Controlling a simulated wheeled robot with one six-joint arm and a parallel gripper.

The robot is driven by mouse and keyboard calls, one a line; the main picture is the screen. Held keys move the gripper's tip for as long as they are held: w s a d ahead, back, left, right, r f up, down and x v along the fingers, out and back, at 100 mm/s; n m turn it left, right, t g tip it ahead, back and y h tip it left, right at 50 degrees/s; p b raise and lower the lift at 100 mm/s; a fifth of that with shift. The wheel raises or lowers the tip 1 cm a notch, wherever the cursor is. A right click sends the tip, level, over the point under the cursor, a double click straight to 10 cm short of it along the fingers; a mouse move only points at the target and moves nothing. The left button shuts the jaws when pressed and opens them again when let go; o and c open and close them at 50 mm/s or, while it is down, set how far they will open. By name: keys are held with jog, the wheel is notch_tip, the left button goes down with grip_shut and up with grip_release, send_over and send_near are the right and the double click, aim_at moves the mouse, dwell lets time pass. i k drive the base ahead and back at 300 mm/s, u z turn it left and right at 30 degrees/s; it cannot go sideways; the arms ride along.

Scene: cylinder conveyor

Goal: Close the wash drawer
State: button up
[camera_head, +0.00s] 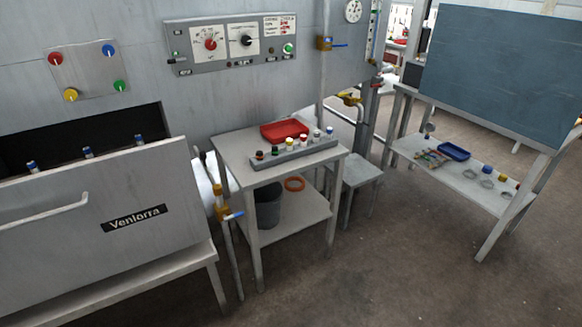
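The drawer (95,225) at the left of the head view has a large pale grey front with a dark "Venlorra" label and a light bar handle (45,211). The drawer stands open, with a dark opening (70,135) in the grey machine wall behind its front. Several blue-topped vials (87,153) show just above the front's top edge; their lower parts are hidden. My gripper is not in view.
A grey table (232,147) beside the drawer holds a red tray (284,130) and a rack of vials (293,154). A blue-handled valve (222,212) stands between them. A bench with a blue board (500,70) is at right. The floor (400,275) at front right is clear.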

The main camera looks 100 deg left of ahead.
aim_at(68, 227)
jog(key=u, duration=5.95)
jog(key=i, duration=0.6)
jog(key=z, duration=1.55)
